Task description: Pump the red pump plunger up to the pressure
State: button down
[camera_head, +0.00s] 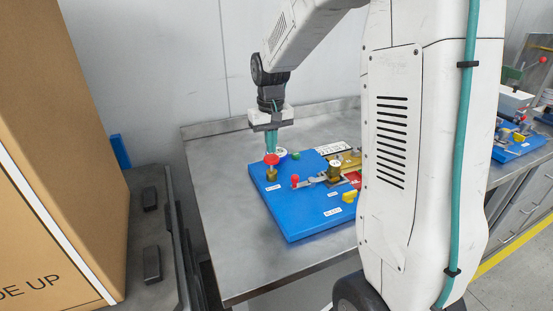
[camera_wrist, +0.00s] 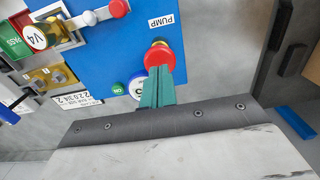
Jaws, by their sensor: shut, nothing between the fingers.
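The red pump plunger knob (camera_head: 271,159) stands on a brass body at the left corner of the blue board (camera_head: 290,222). In the wrist view the red knob (camera_wrist: 158,52) sits beside the PUMP label (camera_wrist: 166,20). My gripper (camera_head: 271,150) points down with its green fingers together, directly over the knob. In the wrist view my gripper's tips (camera_wrist: 160,70) overlap the knob's edge; I cannot tell whether they touch it. Nothing shows between the fingers. A round white dial (camera_wrist: 138,88) is partly hidden behind the fingers, and its reading is not legible.
A green button (camera_wrist: 118,88) is beside the dial. A red-tipped lever (camera_head: 295,180) and a brass valve (camera_head: 335,168) are close on the right. A yellow part (camera_head: 349,197) sits near the board's edge. The steel table (camera_head: 225,220) is bare left of the board. A cardboard box (camera_head: 60,150) stands left.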

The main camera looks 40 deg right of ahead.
jog(key=shift+r, duration=0.1)
jog(key=shift+r, duration=2.4)
jog(key=s+a+r, duration=0.1)
jog(key=s+a, duration=0.2)
jog(key=s, duration=0.6)
jog(key=s+a+r+n+t, duration=0.1)
jog(key=s+a, duration=0.3)
jog(key=s, duration=0.6)
jog(key=s+a+r+n, duration=0.1)
jog(key=s+a, duration=0.3)
jog(key=s, duration=0.5)
jog(key=shift+s+a+r, duration=0.2)
jog(key=shift+s+r, duration=0.1)
jog(key=shift+r, duration=0.3)
